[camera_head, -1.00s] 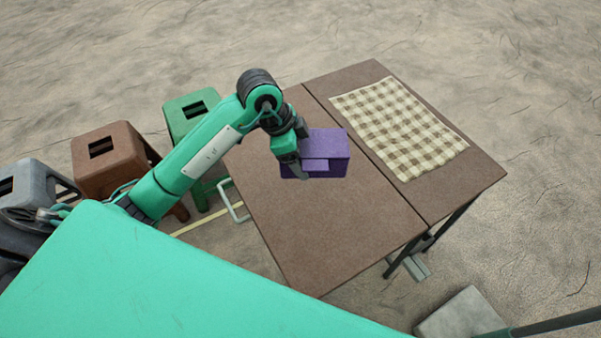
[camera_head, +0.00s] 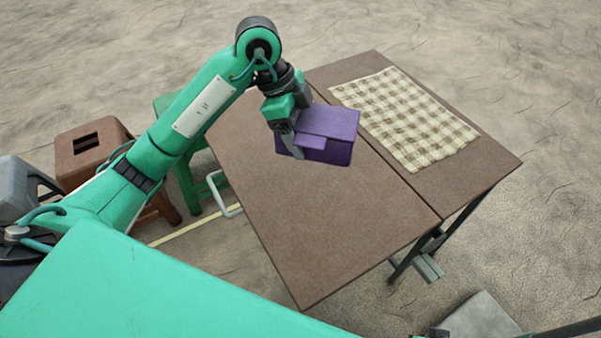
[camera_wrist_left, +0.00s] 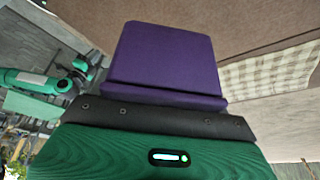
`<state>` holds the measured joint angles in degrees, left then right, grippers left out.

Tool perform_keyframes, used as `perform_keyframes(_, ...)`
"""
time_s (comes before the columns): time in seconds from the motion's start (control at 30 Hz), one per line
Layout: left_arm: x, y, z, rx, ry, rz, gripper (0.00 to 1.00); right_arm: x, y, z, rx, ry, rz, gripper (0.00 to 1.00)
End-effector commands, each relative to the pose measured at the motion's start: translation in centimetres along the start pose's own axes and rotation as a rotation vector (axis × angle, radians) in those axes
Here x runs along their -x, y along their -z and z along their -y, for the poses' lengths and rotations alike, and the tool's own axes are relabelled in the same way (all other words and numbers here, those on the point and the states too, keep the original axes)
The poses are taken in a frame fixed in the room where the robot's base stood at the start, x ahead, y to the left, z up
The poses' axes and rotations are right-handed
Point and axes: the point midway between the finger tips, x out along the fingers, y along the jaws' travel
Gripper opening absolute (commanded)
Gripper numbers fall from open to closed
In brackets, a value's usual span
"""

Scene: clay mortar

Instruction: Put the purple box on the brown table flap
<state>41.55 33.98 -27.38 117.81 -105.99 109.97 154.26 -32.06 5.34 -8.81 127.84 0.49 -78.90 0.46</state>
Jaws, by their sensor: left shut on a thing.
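The purple box (camera_head: 335,127) is held by my left gripper (camera_head: 297,150), which is shut on its left side. The box is over the far part of the brown table's left panel (camera_head: 320,220), and seems to hang a little above it. The left wrist view shows the purple box (camera_wrist_left: 165,55) just beyond the gripper, with brown table surface (camera_wrist_left: 275,20) behind it. A seam divides the left panel from the right panel (camera_head: 475,165). Part of the box's left side is hidden by the gripper. My right gripper is not in view.
A checked cloth (camera_head: 405,118) lies on the right panel. A brown stool (camera_head: 90,150), a green stool (camera_head: 165,103) and a grey stool (camera_head: 18,185) stand to the left. The near part of the left panel is clear.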

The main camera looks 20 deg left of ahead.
Motion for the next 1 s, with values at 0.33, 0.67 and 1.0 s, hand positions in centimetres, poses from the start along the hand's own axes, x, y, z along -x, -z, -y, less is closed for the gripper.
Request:
perform_keyframes(0.33, -9.0, -3.7, -0.1, 0.003, -0.003, 0.0, 0.48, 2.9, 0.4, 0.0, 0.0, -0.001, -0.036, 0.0)
perform_keyframes(0.67, -12.3, -5.1, -0.1, 0.001, 0.001, -0.001, 0.48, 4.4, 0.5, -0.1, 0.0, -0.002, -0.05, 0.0)
perform_keyframes(1.0, -16.0, -6.6, -0.1, 0.001, 0.001, -0.001, 0.48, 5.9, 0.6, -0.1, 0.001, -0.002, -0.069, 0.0)
